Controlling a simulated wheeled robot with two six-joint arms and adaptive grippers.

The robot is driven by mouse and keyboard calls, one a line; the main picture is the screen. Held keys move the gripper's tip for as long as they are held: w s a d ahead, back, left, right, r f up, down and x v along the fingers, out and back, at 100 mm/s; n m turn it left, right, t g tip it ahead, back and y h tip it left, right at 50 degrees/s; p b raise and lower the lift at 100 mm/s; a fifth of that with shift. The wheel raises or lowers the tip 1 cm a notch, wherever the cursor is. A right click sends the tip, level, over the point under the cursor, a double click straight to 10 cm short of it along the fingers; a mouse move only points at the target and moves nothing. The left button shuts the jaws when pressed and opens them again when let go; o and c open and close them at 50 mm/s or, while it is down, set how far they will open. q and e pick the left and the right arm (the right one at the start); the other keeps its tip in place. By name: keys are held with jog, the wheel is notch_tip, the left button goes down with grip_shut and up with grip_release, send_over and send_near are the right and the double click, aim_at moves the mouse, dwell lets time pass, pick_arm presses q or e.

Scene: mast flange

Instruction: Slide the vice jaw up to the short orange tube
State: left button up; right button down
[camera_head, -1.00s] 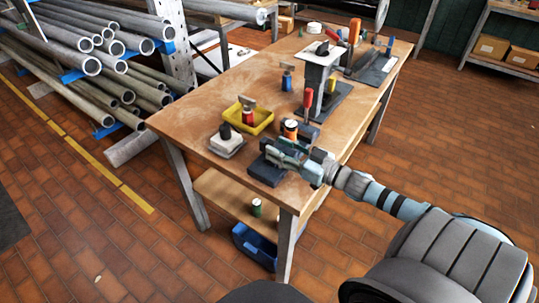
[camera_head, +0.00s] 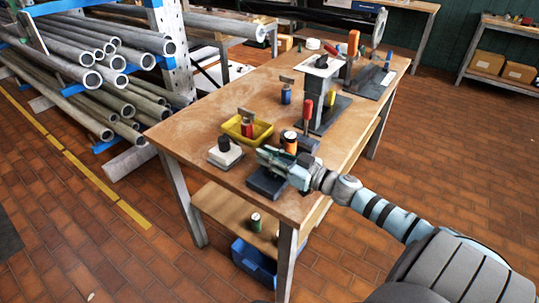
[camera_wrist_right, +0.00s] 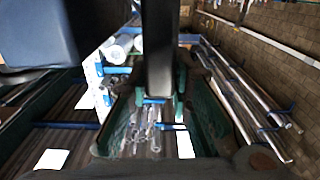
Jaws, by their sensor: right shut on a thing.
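The short orange tube (camera_head: 290,144) stands upright with a dark top near the front of the wooden bench, just behind my right gripper. The vice has a dark blue base (camera_head: 264,184) at the bench's near edge; my gripper and wrist hide most of its upper part, so the gap between jaw and tube cannot be told. My right gripper (camera_head: 270,157) is over the vice. In the right wrist view its teal fingers (camera_wrist_right: 165,100) are shut on a dark upright bar (camera_wrist_right: 158,50), seemingly part of the vice jaw. My left gripper is out of view.
A yellow tray (camera_head: 262,138) and a white block with a black knob (camera_head: 224,155) lie left of the vice. A red-handled tool (camera_head: 307,112) and a grey stand (camera_head: 315,90) rise behind the tube. Pipe racks (camera_head: 95,80) stand at the left.

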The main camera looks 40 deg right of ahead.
jog(key=d, duration=0.1)
jog(key=w+d+b, duration=0.1)
jog(key=d, duration=0.3)
jog(key=shift+w+b, duration=0.3)
jog(key=shift+b, duration=0.05)
jog(key=shift+r, duration=0.2)
jog(key=c, duration=1.8)
grip_release()
jog(key=o, duration=0.4)
jog(key=shift+d+f, duration=0.1)
jog(key=shift+d, duration=0.1)
jog(key=shift+c, duration=0.2)
jog(key=shift+d+f, duration=0.15)
jog(key=shift+a, duration=0.25)
jog(key=v, duration=0.7)
jog(key=shift+s, duration=0.2)
